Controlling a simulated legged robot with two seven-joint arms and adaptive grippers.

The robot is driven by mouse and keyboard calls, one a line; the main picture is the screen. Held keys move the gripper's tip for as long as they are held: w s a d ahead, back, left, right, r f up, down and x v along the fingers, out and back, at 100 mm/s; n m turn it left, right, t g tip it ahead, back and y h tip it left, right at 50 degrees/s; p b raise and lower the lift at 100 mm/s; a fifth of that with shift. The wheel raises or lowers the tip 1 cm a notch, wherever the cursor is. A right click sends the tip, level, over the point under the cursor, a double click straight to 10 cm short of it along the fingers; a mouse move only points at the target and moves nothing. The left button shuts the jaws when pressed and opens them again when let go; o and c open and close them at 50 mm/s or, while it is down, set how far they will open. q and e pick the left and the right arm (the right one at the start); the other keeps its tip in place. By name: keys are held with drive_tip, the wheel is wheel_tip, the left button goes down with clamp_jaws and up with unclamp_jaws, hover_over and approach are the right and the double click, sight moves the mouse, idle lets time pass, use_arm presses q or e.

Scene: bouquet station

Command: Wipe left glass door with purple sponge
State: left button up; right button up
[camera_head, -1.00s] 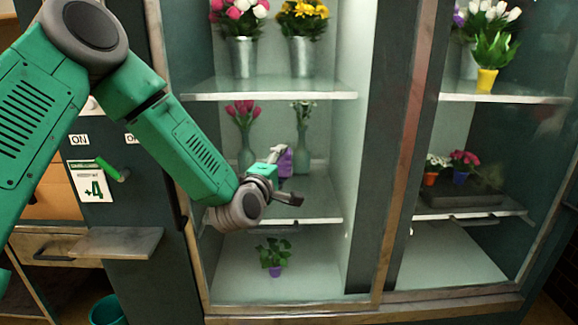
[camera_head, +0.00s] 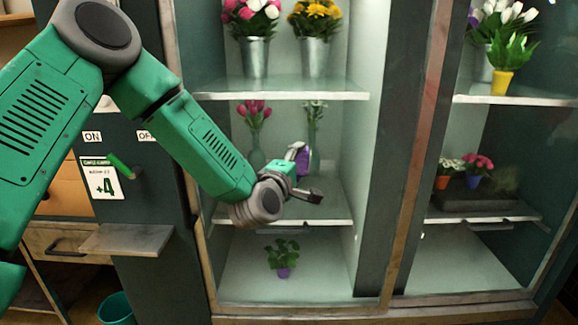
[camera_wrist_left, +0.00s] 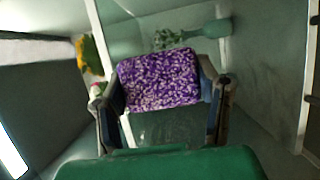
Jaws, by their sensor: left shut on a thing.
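The purple sponge (camera_wrist_left: 160,80) is held between the two fingers of my left gripper (camera_wrist_left: 160,95) in the left wrist view. In the head view the sponge (camera_head: 301,160) is a small purple patch, partly hidden behind my left gripper (camera_head: 305,175). The left glass door (camera_head: 290,215) covers the left half of the display cabinet. My left gripper is in front of it at middle-shelf height. I cannot tell whether the sponge touches the glass. My right gripper is not in view.
Behind the glass stand metal buckets of flowers (camera_head: 254,58), vases with tulips (camera_head: 255,140) and a small potted plant (camera_head: 283,258). The right door (camera_head: 470,260) also has pots behind it.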

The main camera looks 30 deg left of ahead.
sight(335, 157)
use_arm(q)
drive_tip(key=shift+w+d+b, duration=0.3)
drive_tip(key=shift+w+d, duration=0.35)
drive_tip(key=shift+d, duration=0.4)
drive_tip(key=shift+w+d+b, duration=0.35)
drive_tip(key=shift+w+d, duration=0.35)
drive_tip(key=shift+d, duration=0.35)
drive_tip(key=shift+w+d+b, duration=0.3)
drive_tip(key=shift+w+d, duration=0.35)
drive_tip(key=shift+d, duration=0.4)
drive_tip(key=shift+w+d, duration=0.1)
drive_tip(key=shift+d, duration=0.1)
drive_tip(key=shift+s+a+b, duration=0.1)
drive_tip(key=shift+s+a, duration=0.4)
drive_tip(key=shift+a, duration=0.35)
drive_tip(key=shift+s+a+b, duration=0.1)
drive_tip(key=shift+s+a, duration=0.45)
drive_tip(key=shift+a, duration=0.35)
drive_tip(key=shift+s+a+b, duration=0.1)
drive_tip(key=shift+s+a, duration=0.4)
drive_tip(key=shift+a, duration=0.35)
drive_tip(key=shift+s+a, duration=0.55)
drive_tip(key=shift+a, duration=0.35)
drive_tip(key=s+a, duration=0.2)
drive_tip(key=a, duration=0.1)
